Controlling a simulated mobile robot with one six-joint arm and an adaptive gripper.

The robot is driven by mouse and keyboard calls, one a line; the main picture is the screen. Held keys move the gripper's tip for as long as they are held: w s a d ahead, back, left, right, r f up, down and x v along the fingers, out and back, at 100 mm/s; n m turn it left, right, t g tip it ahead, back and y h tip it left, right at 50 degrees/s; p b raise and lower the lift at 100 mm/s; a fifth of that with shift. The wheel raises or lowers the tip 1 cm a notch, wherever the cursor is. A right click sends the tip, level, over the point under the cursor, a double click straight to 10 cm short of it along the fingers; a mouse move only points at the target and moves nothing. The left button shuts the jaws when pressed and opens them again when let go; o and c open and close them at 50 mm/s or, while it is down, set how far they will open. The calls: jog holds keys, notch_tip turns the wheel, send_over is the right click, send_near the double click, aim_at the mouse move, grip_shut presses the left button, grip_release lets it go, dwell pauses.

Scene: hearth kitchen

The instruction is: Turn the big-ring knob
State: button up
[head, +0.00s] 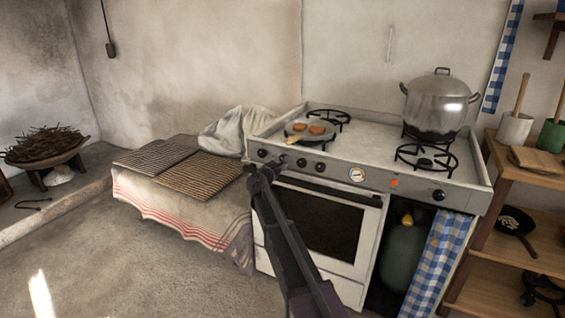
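The stove (360,145) has a row of dark knobs on its front panel. Several sit at the left, among them the leftmost knob (262,153) and another knob (320,167). A single knob (438,195) is at the far right of the panel. No label shows which one is the big-ring knob. A wide burner ring (426,158) is at the front right of the top. My gripper (262,172) is at the stove's left front, just below the left knobs in the picture. Contact with a knob and the finger opening are too small to tell.
A large pot (438,103) stands at the back right. A gas bottle (403,250) stands below. A cloth-covered bench (190,205) is left, a wooden shelf (530,215) right.

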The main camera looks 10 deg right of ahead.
jog(key=m, duration=0.6)
jog(key=shift+d+m, duration=0.15)
jog(key=shift+m, duration=0.25)
jog(key=o, duration=1.1)
jog(key=shift+o, duration=0.2)
jog(key=shift+s+a, duration=0.1)
jog(key=shift+a, duration=0.1)
jog(key=v, duration=1.1)
jog(key=shift+s+a, duration=0.15)
jog(key=shift+s, duration=0.15)
